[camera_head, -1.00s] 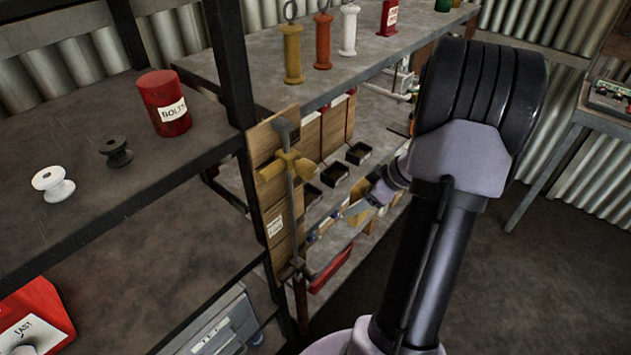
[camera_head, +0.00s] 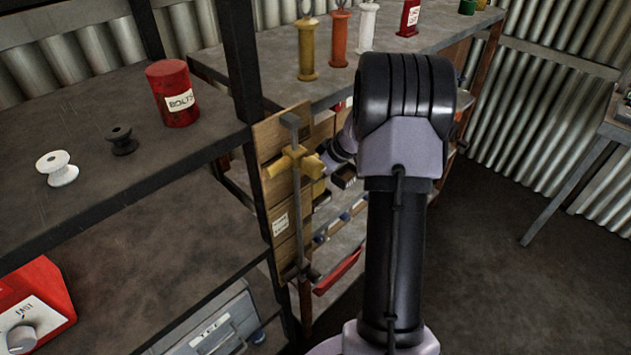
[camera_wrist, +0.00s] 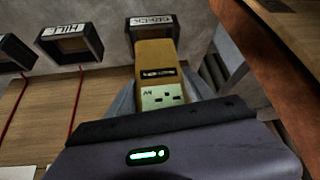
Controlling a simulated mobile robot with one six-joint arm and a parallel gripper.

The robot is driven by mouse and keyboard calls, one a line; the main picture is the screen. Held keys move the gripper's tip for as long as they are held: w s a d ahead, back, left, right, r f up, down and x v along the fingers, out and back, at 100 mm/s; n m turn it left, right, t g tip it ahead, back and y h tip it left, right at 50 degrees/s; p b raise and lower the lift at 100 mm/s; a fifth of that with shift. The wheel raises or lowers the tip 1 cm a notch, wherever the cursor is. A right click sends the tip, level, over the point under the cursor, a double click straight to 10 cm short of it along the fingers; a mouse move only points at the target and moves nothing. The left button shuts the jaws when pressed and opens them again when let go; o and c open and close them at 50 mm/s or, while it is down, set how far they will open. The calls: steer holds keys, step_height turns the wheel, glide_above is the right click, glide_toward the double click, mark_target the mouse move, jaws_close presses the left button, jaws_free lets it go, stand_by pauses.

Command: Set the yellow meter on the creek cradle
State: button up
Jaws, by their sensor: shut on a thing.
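The yellow meter (camera_wrist: 155,55) has a dark display and a pale socket face. My gripper (camera_wrist: 162,92) is shut on it, with a grey finger on each side. In the wrist view the meter's far end overlaps the dark, box-like creek cradle (camera_wrist: 166,20), whose label appears upside down. I cannot tell whether they touch. In the head view my arm hides most of my gripper, the meter and the creek cradle.
A cradle marked HILL (camera_wrist: 75,43) and another dark cradle (camera_wrist: 14,53) are left of the creek cradle. A yellow cross-shaped fitting (camera_head: 294,163) on a wooden board stands close left of my wrist. A shelf (camera_head: 120,190) lies left; a bench (camera_head: 290,78) stands behind.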

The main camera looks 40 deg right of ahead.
steer(key=shift+f+b, duration=0.3)
steer(key=shift+f, duration=0.95)
steer(key=shift+f+b, duration=0.25)
steer(key=shift+b, duration=0.1)
steer(key=o, duration=1.6)
steer(key=shift+r, duration=0.1)
steer(key=shift+c, duration=0.2)
steer(key=p+v, duration=0.3)
steer(key=v, duration=0.9)
steer(key=shift+r+p, duration=0.2)
steer(key=shift+p, duration=0.2)
